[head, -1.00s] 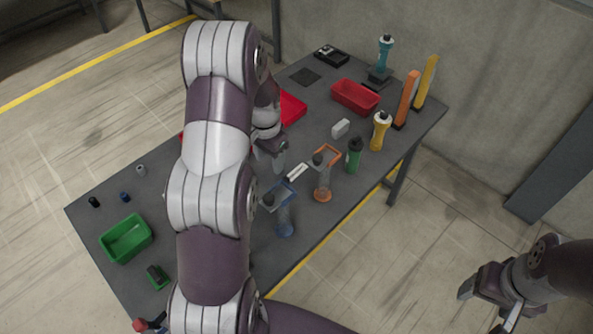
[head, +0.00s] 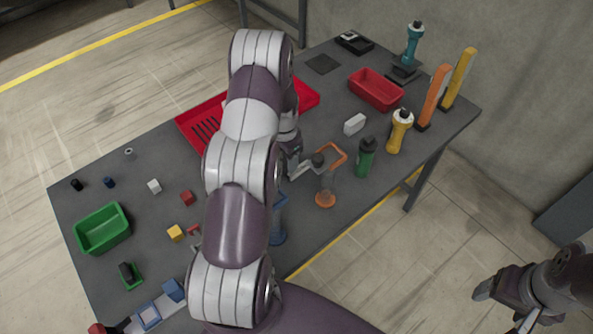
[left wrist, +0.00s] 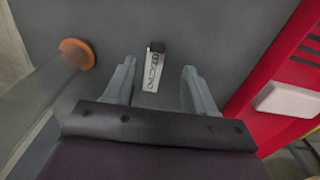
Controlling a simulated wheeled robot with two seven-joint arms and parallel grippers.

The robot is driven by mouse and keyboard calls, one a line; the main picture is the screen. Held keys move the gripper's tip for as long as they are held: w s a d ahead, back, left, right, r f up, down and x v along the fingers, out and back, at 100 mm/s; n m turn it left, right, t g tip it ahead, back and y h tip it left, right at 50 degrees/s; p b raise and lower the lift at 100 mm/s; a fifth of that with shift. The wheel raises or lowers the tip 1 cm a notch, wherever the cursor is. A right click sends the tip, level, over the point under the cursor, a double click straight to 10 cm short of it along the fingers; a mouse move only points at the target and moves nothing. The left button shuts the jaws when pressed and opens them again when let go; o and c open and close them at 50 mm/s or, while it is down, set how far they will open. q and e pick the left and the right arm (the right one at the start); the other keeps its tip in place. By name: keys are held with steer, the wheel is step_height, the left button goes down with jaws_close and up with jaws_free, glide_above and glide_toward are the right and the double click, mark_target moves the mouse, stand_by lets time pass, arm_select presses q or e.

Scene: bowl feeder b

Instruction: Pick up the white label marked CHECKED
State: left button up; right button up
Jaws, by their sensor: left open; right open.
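In the head view my left gripper (head: 298,170) is over the middle of the table, and I cannot make out the label there. My right gripper (head: 500,308) is open and empty, off the table at lower right.
A green bottle (head: 366,158) and yellow bottle (head: 400,132) stand to the right. A red tray (left wrist: 245,95) lies on the other side, holding a white block (left wrist: 287,99).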

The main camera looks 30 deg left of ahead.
mark_target(288, 175)
arm_select(q)
steer(key=shift+s+f, duration=0.1)
steer(key=shift+f, duration=0.45)
steer(key=shift+f+p, duration=0.3)
steer(key=shift+f, duration=0.05)
steer(key=f, duration=0.1)
steer(key=f+p, duration=0.1)
steer(key=f, duration=0.2)
steer(key=shift+w+d+f, duration=0.15)
steer(key=shift+w+d, duration=0.05)
steer(key=shift+d, duration=0.05)
steer(key=shift+f, duration=0.35)
steer(key=shift+r, duration=0.1)
steer(key=c, duration=0.6)
jaws_close()
